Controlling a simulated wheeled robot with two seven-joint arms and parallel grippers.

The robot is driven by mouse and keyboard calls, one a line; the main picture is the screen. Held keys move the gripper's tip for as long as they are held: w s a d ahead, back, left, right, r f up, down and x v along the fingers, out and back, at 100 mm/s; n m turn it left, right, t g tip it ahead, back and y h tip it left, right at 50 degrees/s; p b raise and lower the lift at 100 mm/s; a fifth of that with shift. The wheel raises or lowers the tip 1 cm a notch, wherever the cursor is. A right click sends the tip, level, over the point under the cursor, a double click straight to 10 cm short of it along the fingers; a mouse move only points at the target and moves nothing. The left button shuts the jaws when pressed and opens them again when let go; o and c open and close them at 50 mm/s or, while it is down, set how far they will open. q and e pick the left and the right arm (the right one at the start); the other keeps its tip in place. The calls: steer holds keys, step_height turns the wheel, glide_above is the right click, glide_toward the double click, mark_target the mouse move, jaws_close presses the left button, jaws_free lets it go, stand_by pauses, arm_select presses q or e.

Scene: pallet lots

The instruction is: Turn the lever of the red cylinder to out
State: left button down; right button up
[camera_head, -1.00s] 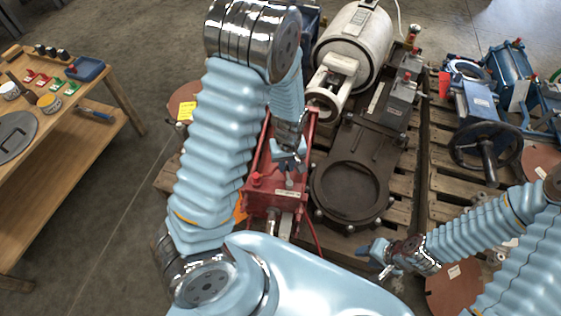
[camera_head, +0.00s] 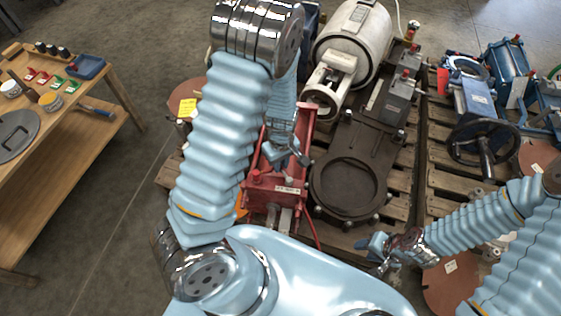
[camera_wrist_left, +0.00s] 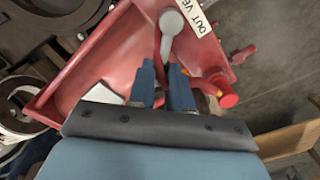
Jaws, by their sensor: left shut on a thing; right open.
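The red cylinder (camera_head: 262,193) lies on a pallet in the middle of the head view, partly hidden by my left arm. In the left wrist view its red body (camera_wrist_left: 100,62) fills the upper middle. A grey lever (camera_wrist_left: 169,28) with a round end shows there, beside a white label (camera_wrist_left: 197,18) whose visible text begins "OUT VE". My left gripper (camera_wrist_left: 164,68) is shut on the lever, with its blue fingers on either side of the lever's narrow end. In the head view this gripper (camera_head: 291,157) is over the cylinder. My right gripper (camera_head: 374,252) is open and empty at lower right.
A dark valve body (camera_head: 345,187) stands close right of the cylinder, with a white motor (camera_head: 352,45) behind it. A blue unit with a black handwheel (camera_head: 484,144) is on the right pallet. A wooden table (camera_head: 75,140) stands left, with bare floor between.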

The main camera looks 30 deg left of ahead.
arm_select(q)
steer(key=c, duration=1.1)
jaws_free()
steer(key=shift+o, duration=0.2)
step_height(320, 180, up, 14)
steer(key=p, duration=0.3)
steer(key=shift+w+d+f, duration=0.1)
steer(key=shift+f, duration=0.05)
